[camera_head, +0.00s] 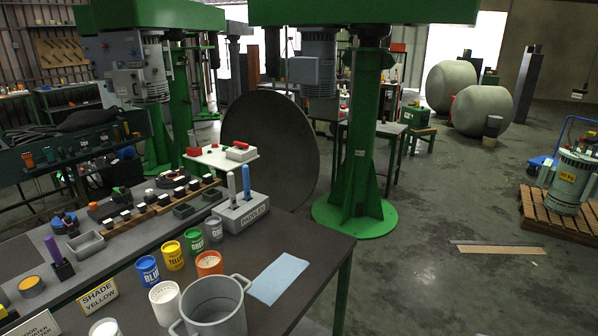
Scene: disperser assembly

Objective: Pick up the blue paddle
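The blue paddle (246,182) stands upright in a light grey block labelled "PADDLES" (236,214), near the back right part of the dark table. Its lower end is hidden inside the block. A grey paddle (231,187) stands upright in the same block, just left of the blue one. My gripper does not show in this view.
Blue, yellow, green and grey labelled cans stand in front of the block, beside an orange-rimmed can (209,263). A large grey pot (214,306) stands nearer. A light blue cloth (277,279) lies at right. A purple stick (53,249) stands at left.

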